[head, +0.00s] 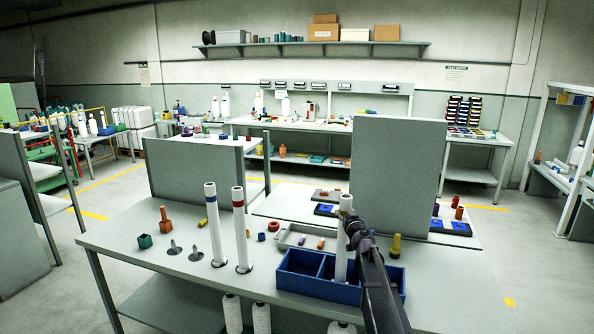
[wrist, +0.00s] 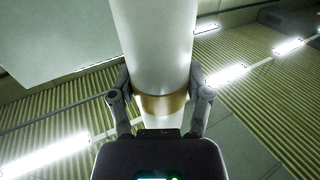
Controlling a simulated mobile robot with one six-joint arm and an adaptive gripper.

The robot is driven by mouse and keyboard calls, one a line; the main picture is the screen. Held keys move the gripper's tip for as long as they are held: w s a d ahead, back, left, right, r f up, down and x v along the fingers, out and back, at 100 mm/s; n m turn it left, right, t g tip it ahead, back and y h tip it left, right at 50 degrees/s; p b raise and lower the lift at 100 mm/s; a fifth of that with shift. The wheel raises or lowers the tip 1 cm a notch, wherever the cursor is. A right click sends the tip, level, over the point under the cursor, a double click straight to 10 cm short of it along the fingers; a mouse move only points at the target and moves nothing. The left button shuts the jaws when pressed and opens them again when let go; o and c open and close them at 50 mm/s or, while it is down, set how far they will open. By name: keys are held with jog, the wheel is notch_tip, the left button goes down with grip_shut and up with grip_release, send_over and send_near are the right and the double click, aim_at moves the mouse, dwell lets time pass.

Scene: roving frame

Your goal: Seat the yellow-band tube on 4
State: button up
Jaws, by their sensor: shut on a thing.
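My gripper (head: 350,222) is shut on the white yellow-band tube (head: 342,250), near its upper end. The tube is upright. In the wrist view its yellow band (wrist: 162,103) sits between my two fingers (wrist: 160,105). The tube's lower end is at the blue divided bin; I cannot tell whether it is inside or in front of it. To the left, a blue-band tube (head: 215,228) and a red-band tube (head: 241,232) stand upright on round bases. No number 4 is readable.
The blue bin (head: 310,283) stands at the table's front edge. A yellow piece (head: 395,246) stands to the right. A green block (head: 145,241) and an orange piece (head: 165,225) stand near the pegs. Grey panels rise behind.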

jog(key=shift+r, duration=0.15)
notch_tip(320, 180, up, 8)
jog(key=p, duration=0.7)
jog(key=shift+f+p, duration=0.25)
jog(key=shift+p, duration=0.15)
jog(key=shift+f, duration=0.2)
notch_tip(320, 180, down, 5)
jog(key=b, duration=0.5)
jog(key=shift+r, duration=0.1)
jog(key=shift+f+b, duration=2.3)
jog(key=shift+b, duration=0.05)
jog(key=shift+f, duration=0.15)
jog(key=o, duration=1.4)
jog(key=shift+c, duration=0.2)
